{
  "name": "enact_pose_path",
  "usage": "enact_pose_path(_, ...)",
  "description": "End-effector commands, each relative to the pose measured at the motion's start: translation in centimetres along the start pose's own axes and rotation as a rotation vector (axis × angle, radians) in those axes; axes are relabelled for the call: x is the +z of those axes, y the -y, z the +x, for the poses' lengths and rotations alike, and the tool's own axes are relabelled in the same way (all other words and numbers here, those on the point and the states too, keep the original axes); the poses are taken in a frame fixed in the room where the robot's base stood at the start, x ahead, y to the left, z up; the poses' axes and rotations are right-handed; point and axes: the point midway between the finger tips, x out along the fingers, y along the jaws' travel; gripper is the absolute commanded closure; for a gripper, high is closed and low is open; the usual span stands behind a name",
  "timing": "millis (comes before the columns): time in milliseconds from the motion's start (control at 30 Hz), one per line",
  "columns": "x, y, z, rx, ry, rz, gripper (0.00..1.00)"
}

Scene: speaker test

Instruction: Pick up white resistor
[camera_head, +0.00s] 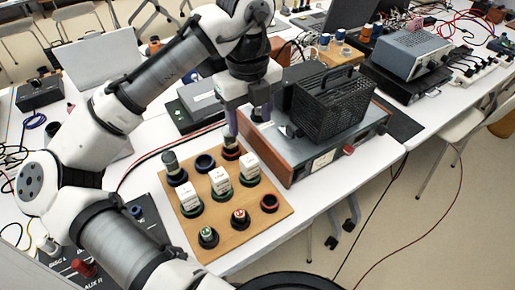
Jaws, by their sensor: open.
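Three white block-shaped parts stand upright in a diagonal row on a wooden board: a left one (190,198), a middle one (220,181) and a right one (249,167). Each sits on a dark round base and carries small markings too fine to read. I cannot tell which one is the white resistor. My gripper (247,119) points down above the far right part of the board, beyond the right white block. It is open, and no white block is between its fingers. Its left finger overlaps a grey upright part on the board; contact is unclear.
The wooden board (213,243) also holds round dark sockets and a grey cylinder (171,162) at back left. A black mesh cage (335,104) on a wood-sided instrument stands close right of my gripper. A dark panel (120,242) lies left of the board. Cables cross the table.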

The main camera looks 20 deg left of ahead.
Motion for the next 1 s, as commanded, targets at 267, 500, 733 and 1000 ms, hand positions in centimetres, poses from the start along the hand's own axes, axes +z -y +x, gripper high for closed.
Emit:
enact_pose_path(267,-0.1,-0.4,4.0,0.017,-0.013,0.007,0.42)
enact_pose_path(500,0.0,-0.4,7.9,0.016,-0.009,0.005,0.42)
enact_pose_path(733,0.1,-0.4,9.5,0.015,-0.008,0.004,0.42)
enact_pose_path(1000,0.5,-0.5,13.3,0.016,-0.007,0.003,0.42)
